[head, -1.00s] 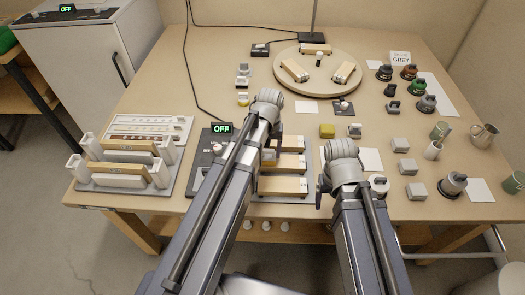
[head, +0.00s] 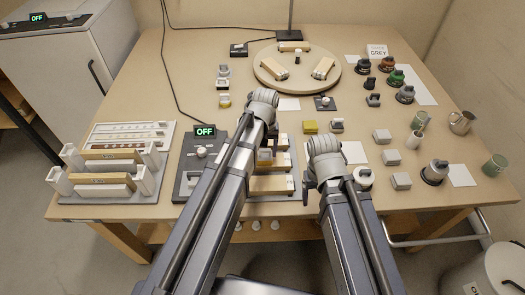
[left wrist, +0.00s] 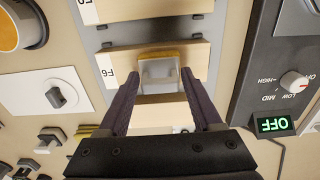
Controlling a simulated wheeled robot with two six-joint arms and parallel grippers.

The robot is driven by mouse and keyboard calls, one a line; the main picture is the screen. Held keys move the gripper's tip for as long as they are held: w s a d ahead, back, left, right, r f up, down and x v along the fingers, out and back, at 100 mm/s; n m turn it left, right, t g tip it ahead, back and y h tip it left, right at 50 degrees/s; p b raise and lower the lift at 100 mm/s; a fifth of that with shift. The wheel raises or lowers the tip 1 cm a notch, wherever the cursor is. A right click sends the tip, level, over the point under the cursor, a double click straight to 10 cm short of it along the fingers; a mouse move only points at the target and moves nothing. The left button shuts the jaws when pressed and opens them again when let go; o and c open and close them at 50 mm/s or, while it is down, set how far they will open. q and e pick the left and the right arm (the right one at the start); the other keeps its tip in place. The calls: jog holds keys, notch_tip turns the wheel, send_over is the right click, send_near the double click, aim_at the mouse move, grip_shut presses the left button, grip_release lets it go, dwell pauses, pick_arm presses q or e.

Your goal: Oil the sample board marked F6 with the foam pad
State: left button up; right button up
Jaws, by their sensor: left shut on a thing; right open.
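The board marked F6 (left wrist: 196,56) is a light wooden strip with a white label, lying in a grey rack (left wrist: 224,15) among similar boards. The foam pad (left wrist: 160,72), a grey block with a yellow-orange foam edge, is over F6 and seems to touch it. My left gripper (left wrist: 159,80) is shut on the pad's grey block. In the head view my left arm partly hides the pad (head: 265,156) and the boards. My right gripper (head: 308,187) is open and empty, just right of the rack. Its fingers are partly hidden by its wrist.
A dark control box (head: 188,178) reading OFF stands left of the rack. A white-posted stand (head: 150,178) with boards is further left. A yellow block (head: 310,127), grey blocks (head: 391,157) and a white tin (head: 363,177) lie to the right. A turntable (head: 297,84) is behind.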

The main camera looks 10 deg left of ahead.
pick_arm(q)
jog(key=shift+w+d+f, duration=0.1)
jog(key=shift+w+d, duration=0.1)
jog(key=shift+d, duration=0.65)
jog(key=shift+w+d, duration=0.2)
jog(key=shift+d, duration=0.65)
pick_arm(e)
jog(key=shift+f, duration=0.1)
pick_arm(q)
jog(key=shift+w+d, duration=0.25)
jog(key=shift+d, duration=0.65)
jog(key=shift+w+d, duration=0.25)
jog(key=shift+d, duration=0.6)
jog(key=shift+a, duration=0.15)
jog(key=shift+s+a, duration=0.25)
jog(key=shift+a, duration=0.6)
jog(key=shift+s+a, duration=0.25)
jog(key=shift+a, duration=0.55)
jog(key=shift+a, duration=0.1)
